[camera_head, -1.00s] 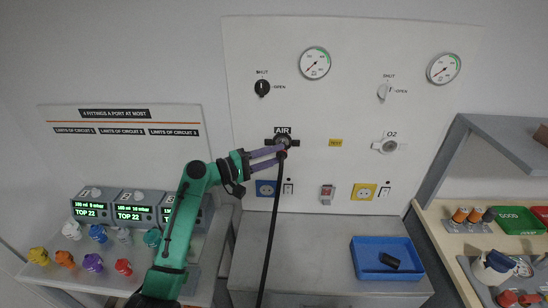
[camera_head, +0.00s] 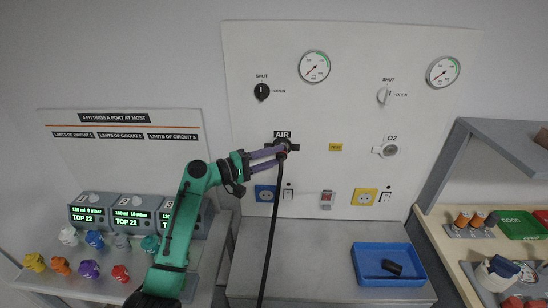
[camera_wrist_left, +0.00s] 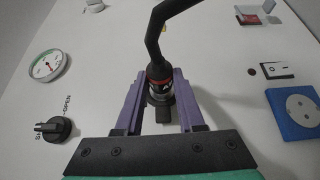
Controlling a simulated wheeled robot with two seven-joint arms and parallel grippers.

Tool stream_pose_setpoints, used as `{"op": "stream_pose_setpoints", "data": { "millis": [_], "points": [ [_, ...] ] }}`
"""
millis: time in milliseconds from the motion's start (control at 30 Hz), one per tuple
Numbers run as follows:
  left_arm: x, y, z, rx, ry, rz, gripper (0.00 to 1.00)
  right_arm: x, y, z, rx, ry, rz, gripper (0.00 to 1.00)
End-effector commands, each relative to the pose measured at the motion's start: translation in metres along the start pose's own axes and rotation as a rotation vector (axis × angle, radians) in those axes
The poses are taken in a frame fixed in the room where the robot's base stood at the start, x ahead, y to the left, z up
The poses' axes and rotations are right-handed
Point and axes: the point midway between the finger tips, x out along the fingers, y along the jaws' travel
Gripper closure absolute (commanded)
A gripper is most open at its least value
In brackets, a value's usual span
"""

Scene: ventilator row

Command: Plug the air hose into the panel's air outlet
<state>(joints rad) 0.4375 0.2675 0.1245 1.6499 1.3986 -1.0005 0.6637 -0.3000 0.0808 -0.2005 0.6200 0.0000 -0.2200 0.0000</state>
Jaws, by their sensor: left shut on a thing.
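The black air hose (camera_head: 270,227) hangs down from the panel's air outlet (camera_head: 283,143), under the AIR label, over the front of the counter. My left gripper (camera_head: 281,152), with purple fingers, is shut on the hose's end at this outlet. In the left wrist view the fingers (camera_wrist_left: 159,100) stand on both sides of the hose's connector (camera_wrist_left: 160,82), which has a red ring and lettering. The connector's tip lies at the outlet's dark fitting; I cannot tell whether it is seated. My right gripper is not in view.
The O2 outlet (camera_head: 389,149) is to the right on the panel (camera_head: 335,100). A black AIR valve knob (camera_head: 262,92) is above. Sockets (camera_head: 265,193) and switches sit below. A blue tray (camera_head: 391,279) stands on the counter, and ventilator units (camera_head: 133,216) are at left.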

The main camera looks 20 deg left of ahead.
Motion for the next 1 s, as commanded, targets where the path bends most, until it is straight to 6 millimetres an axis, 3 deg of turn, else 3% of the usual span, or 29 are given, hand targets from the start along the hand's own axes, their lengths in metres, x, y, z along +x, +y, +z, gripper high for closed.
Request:
{"op": "stream_pose_setpoints", "data": {
  "millis": [467,500,567,867,1000],
  "points": [
    [0.0,0.001,0.0,0.0,0.0,0.001,1.0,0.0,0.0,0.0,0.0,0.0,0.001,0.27],
    [0.0,0.001,0.0,0.0,0.0,0.001,0.47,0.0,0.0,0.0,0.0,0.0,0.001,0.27],
    [0.0,0.001,0.0,0.0,0.0,0.001,0.27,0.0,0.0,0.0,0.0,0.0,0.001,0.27],
    [-0.001,-0.001,0.0,0.0,0.0,0.0,0.27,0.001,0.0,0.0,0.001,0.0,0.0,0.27],
    [-0.013,-0.004,-0.001,0.002,0.002,-0.001,0.27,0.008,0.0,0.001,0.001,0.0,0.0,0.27]
  ]
}}
